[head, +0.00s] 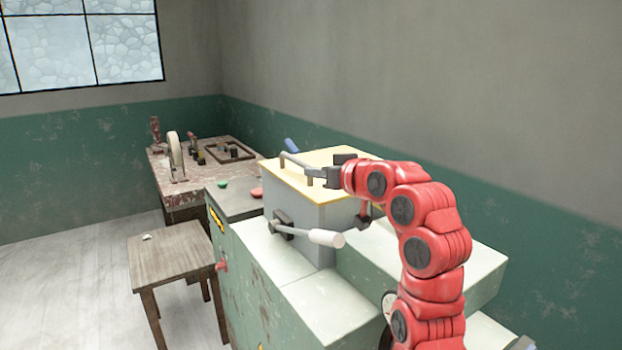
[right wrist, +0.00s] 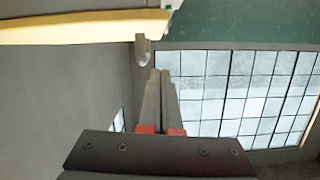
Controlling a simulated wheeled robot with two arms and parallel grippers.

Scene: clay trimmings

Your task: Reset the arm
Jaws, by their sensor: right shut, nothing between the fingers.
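My right arm (head: 432,245), red with dark joint caps, rises at the right and bends left over a pale box with a yellow lid (head: 345,157). My left gripper is not in view.
A lever with a white grip (head: 325,238) sticks out from the box's front. The box stands on a green cabinet (head: 270,310). A wooden stool (head: 165,250) stands left of it. A worn workbench (head: 170,190) with tools is behind. Open floor lies at the left.

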